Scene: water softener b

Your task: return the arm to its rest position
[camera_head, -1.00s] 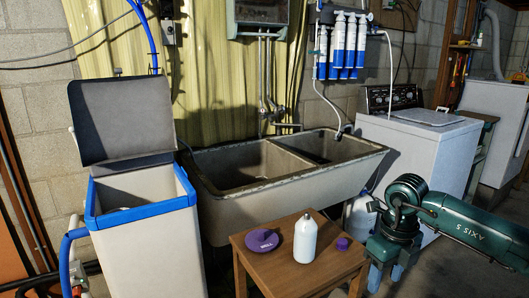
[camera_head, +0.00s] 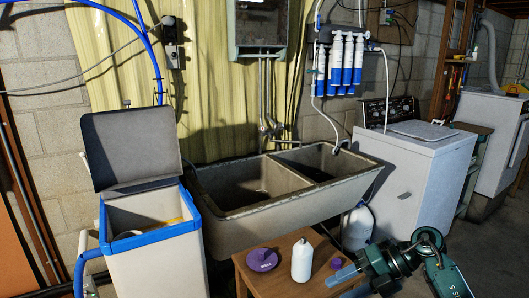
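My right arm, dark green, comes in at the bottom right. Its gripper (camera_head: 348,284) has light blue fingers that point left over the right edge of the small wooden table (camera_head: 257,284). The fingers look apart, and nothing shows between them. The lower finger is partly cut off by the frame. A white bottle (camera_head: 302,262) stands upright on the table, left of the fingers. A purple cap (camera_head: 336,263) lies just behind the upper finger. A round purple lid (camera_head: 262,260) lies left of the bottle. My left gripper is not in view.
The softener tank (camera_head: 155,255) with a blue rim (camera_head: 157,238) and raised grey lid (camera_head: 130,148) stands at left. A double sink (camera_head: 270,225) is behind the table. A white washer (camera_head: 420,165) and white jug (camera_head: 357,228) stand behind my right arm. Floor shows at right.

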